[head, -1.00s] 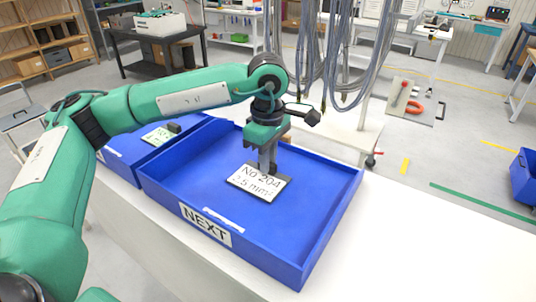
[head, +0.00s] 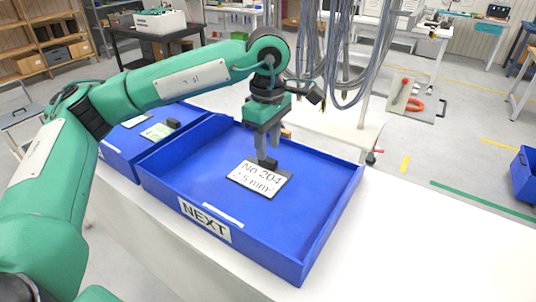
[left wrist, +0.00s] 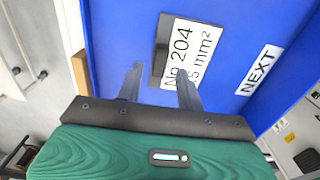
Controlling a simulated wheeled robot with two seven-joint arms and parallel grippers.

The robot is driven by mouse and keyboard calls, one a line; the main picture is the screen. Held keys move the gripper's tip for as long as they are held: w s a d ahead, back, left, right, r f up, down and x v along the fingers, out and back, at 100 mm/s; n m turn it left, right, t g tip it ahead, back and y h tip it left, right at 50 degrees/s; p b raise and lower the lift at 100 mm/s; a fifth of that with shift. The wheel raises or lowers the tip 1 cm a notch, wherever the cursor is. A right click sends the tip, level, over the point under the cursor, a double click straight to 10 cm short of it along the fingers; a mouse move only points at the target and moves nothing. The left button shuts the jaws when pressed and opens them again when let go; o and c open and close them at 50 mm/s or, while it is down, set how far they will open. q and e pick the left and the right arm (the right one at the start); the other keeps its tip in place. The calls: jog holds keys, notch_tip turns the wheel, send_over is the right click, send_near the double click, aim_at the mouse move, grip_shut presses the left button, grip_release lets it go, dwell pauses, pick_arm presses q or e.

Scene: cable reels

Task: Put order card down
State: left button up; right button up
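The order card (head: 258,178), white with "No 204" and "2.5 mm²" on a dark backing with a dark block at its far edge, lies in the blue tray labelled NEXT (head: 325,228). It also shows in the left wrist view (left wrist: 184,52). My left gripper (head: 268,148) is above the card's far edge, its fingers pointing down. In the left wrist view its two fingers (left wrist: 160,72) are apart with nothing held between them. The card lies flat on the tray floor, clear of the fingers. My right gripper is not in view.
A second blue tray (head: 120,165) with another card (head: 157,131) stands directly left. Both trays are on a white table (head: 420,240), which is clear to the right. Grey cables (head: 345,50) hang behind the tray.

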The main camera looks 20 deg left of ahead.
aim_at(268, 159)
pick_arm(q)
notch_tip(268, 159, up, 9)
jog(key=b, duration=0.1)
jog(key=shift+f, duration=0.2)
dwell(0.5)
